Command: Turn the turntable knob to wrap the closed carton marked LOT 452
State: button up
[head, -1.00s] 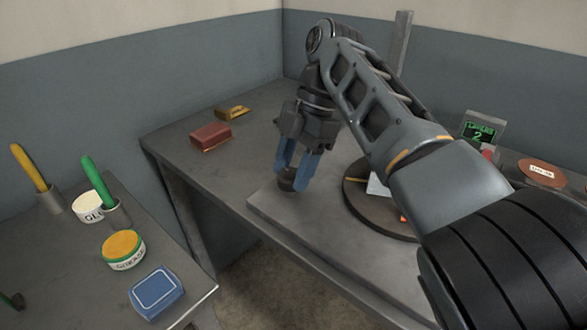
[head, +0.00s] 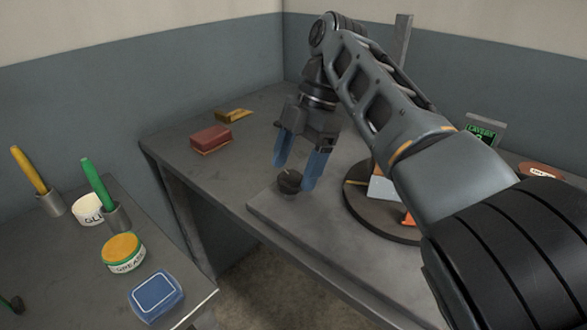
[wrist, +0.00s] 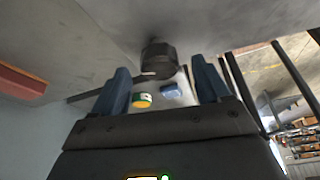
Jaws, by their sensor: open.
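The dark round knob (head: 289,181) stands on the near left corner of the grey turntable base (head: 270,211). My gripper (head: 294,174) is open, its blue fingers spread above and slightly behind the knob; it appears clear of it. In the wrist view the knob (wrist: 158,58) shows between and beyond the open fingers. The dark turntable disc (head: 360,212) carries a pale item (head: 382,189) and an orange one (head: 408,218), both mostly hidden by my arm. No LOT 452 marking is readable. A display (head: 483,130) reads LAYERS in green; its number is mostly hidden.
A red-brown box (head: 210,138) and a yellow-brown item (head: 234,115) lie on the bench's back left. A grey post (head: 402,45) rises behind my arm. The left table holds a grease tin (head: 123,252), a glue tub (head: 89,208), a blue box (head: 156,294) and handled tools in cups.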

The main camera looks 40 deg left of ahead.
jog(key=v, duration=0.6)
jog(key=shift+r, duration=0.15)
jog(key=shift+w, duration=0.1)
dwell(0.8)
